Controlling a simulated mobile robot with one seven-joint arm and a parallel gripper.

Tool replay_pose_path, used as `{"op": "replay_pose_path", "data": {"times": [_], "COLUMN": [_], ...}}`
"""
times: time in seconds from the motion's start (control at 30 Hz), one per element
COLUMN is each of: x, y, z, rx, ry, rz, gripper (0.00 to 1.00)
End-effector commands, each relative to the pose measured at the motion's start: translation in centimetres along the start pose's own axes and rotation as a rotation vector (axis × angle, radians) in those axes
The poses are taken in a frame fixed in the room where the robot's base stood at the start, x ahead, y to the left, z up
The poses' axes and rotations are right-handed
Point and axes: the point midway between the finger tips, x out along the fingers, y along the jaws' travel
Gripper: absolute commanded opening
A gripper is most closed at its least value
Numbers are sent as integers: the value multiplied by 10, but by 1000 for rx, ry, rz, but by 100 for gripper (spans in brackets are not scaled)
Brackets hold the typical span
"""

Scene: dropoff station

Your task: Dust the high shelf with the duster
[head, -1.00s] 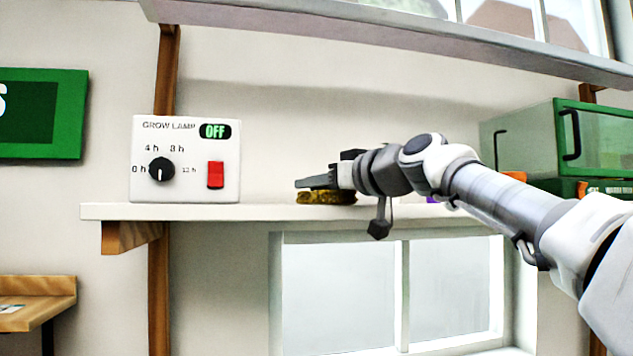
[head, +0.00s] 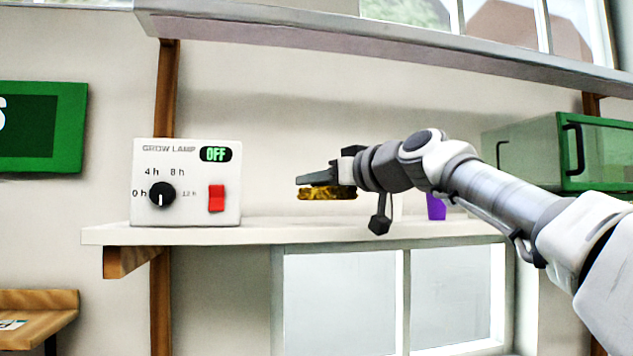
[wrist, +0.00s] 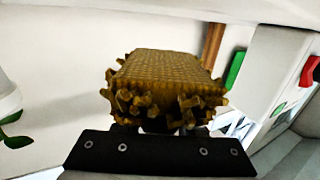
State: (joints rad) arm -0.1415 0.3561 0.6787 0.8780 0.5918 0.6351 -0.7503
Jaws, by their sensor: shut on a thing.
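My gripper (head: 318,181) is shut on a brown, bristly duster (head: 326,194) and holds it a little above the white shelf (head: 270,233). In the wrist view the duster (wrist: 168,80) fills the middle, just beyond the dark gripper plate (wrist: 160,152). The duster's grip is hidden. A higher shelf (head: 380,40) runs across the top of the head view, well above my gripper. Its upper surface cannot be seen from here.
A grow lamp control box (head: 186,180) reading OFF stands on the white shelf to the left. A purple object (head: 436,207) sits behind my arm. A green glass-sided case (head: 560,150) is at the right. Wall space between the shelves is open.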

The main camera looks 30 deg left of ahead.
Motion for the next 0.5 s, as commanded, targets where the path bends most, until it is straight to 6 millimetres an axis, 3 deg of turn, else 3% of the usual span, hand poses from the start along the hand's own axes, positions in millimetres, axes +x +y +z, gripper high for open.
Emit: {"op": "replay_pose_path", "data": {"times": [0.23,0.5], "x": [1,8], "y": [-3,-21], "z": [-5,-22], "rx": [-2,-4], "ry": [0,1], "rz": [-3,-9], "gripper": [0,0]}}
